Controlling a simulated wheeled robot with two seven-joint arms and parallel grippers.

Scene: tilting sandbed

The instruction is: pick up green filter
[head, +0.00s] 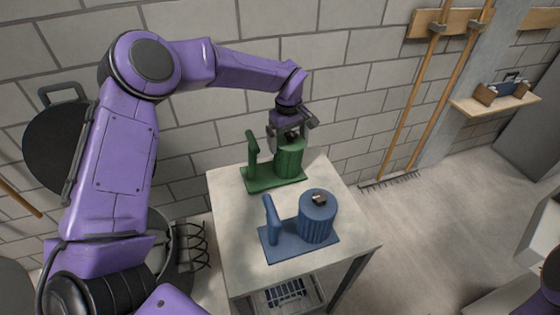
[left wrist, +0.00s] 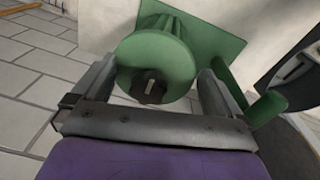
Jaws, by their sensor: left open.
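The green filter (head: 289,158) is a ribbed cylinder on a green base plate (head: 262,186) with an upright green post, at the back of the small table (head: 225,215). My left gripper (head: 288,142) is just above the filter's top, pointing down. In the left wrist view the filter's round green top (left wrist: 155,62) with a dark knob (left wrist: 149,87) lies ahead of and between the two open fingers (left wrist: 155,90). No contact can be made out. In the head view the gripper hides the knob. My right gripper is not in view.
A blue filter (head: 317,218) on a blue base plate stands in front on the same table, with a blue post beside it. A tiled wall is close behind. Long-handled tools (head: 420,90) lean at the right. The table's right front corner is bare.

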